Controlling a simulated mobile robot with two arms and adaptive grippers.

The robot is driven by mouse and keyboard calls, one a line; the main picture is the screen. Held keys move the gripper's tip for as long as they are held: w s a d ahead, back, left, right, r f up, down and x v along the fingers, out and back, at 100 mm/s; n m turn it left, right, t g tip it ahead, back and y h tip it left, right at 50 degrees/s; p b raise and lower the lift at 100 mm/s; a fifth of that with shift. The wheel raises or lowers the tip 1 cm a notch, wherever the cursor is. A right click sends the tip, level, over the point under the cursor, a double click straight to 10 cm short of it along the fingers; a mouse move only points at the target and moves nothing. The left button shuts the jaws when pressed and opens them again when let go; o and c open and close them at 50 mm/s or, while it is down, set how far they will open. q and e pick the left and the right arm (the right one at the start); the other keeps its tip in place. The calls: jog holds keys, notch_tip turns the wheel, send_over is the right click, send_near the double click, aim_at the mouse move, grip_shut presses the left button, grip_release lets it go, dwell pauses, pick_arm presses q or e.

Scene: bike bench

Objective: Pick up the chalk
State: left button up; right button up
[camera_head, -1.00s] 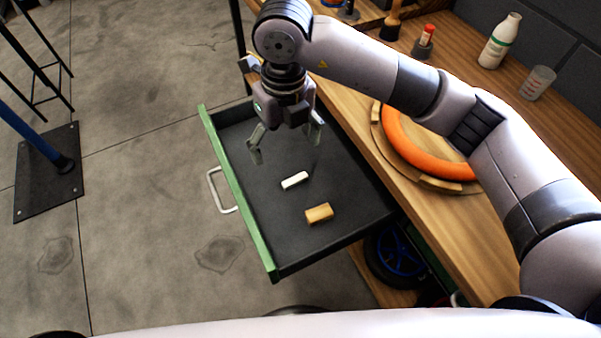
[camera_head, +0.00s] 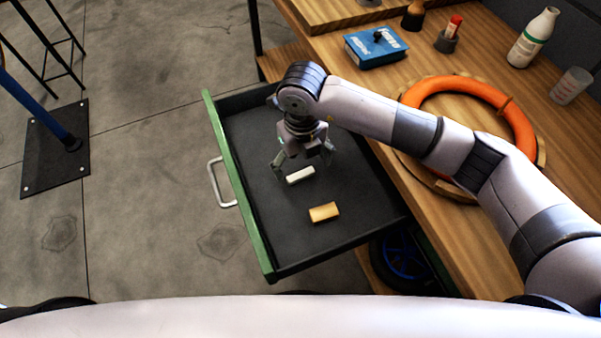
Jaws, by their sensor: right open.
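The white chalk (camera_head: 300,176) lies on the dark floor of the open green-fronted drawer (camera_head: 237,171). My right gripper (camera_head: 302,172) is open over the drawer, its two fingers spread on either side of the chalk. I cannot tell how far its fingertips are above the drawer floor. No grip on the chalk shows. My left gripper is not in view.
A tan block (camera_head: 324,212) lies in the drawer close to the chalk. The drawer's sides rise around both. On the wooden bench (camera_head: 375,75) are an orange ring (camera_head: 517,122), a blue box (camera_head: 376,47), a white bottle (camera_head: 533,38) and a clear cup (camera_head: 571,86).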

aim_at(301, 174)
jog(key=f, duration=0.2)
jog(key=w+f, duration=0.1)
jog(key=f, duration=0.1)
jog(key=shift+a+p, duration=0.15)
jog(key=shift+p, duration=0.15)
jog(key=shift+f, duration=0.65)
jog(key=c, duration=1)
